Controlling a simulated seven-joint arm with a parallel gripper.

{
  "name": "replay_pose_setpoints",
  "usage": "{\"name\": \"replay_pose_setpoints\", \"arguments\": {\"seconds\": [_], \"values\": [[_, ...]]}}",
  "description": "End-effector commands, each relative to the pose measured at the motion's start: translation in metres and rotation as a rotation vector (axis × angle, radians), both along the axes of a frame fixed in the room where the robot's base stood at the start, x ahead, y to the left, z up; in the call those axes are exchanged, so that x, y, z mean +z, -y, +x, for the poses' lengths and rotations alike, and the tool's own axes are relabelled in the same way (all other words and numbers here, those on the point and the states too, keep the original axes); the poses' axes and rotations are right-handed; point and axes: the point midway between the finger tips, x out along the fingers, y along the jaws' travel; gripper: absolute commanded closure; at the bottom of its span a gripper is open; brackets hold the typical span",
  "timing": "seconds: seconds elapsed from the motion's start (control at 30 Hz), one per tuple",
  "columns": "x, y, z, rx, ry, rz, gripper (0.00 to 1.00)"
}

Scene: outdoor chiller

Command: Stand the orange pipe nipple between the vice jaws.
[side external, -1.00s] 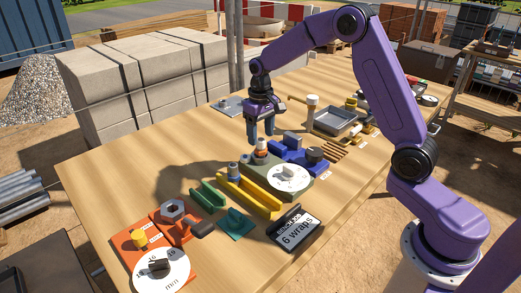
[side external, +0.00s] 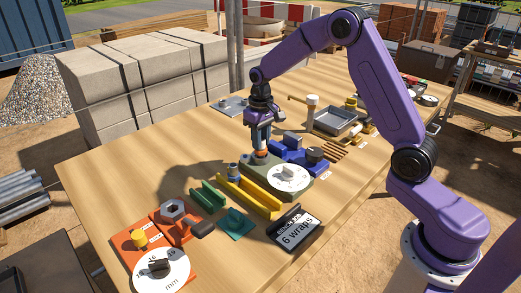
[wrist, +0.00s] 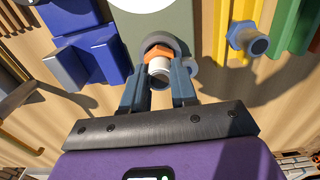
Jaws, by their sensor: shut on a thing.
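The orange pipe nipple (side external: 261,157) stands upright at the back of an olive-green base with a white dial. In the wrist view the nipple (wrist: 157,57) shows an orange band and a pale, open threaded end, with a dark round seat around its foot. My gripper (side external: 261,146) points down from above and is shut on the nipple, one finger on each side. The fingers also show in the wrist view (wrist: 159,76). A blue block assembly (side external: 291,149), which looks like the vice, sits just right of the base. I cannot clearly make out the gap between its jaws.
A grey-blue fitting (side external: 233,170) stands left of the nipple, near the yellow channel (side external: 247,195) and green channel (side external: 208,196). An orange station (side external: 183,229) with a nut is front left. A black sign (side external: 294,228) and grey tray (side external: 338,121) stand nearby.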

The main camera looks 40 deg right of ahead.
Motion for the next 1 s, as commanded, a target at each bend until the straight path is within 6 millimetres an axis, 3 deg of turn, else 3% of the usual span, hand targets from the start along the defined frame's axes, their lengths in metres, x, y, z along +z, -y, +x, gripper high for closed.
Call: {"name": "replay_pose_setpoints", "arguments": {"seconds": [0.73, 1.0], "values": [[0.060, 0.000, 0.001, -0.001, 0.004, 0.000, 1.00], [0.071, 0.000, 0.000, 0.000, 0.002, 0.000, 1.00]]}}
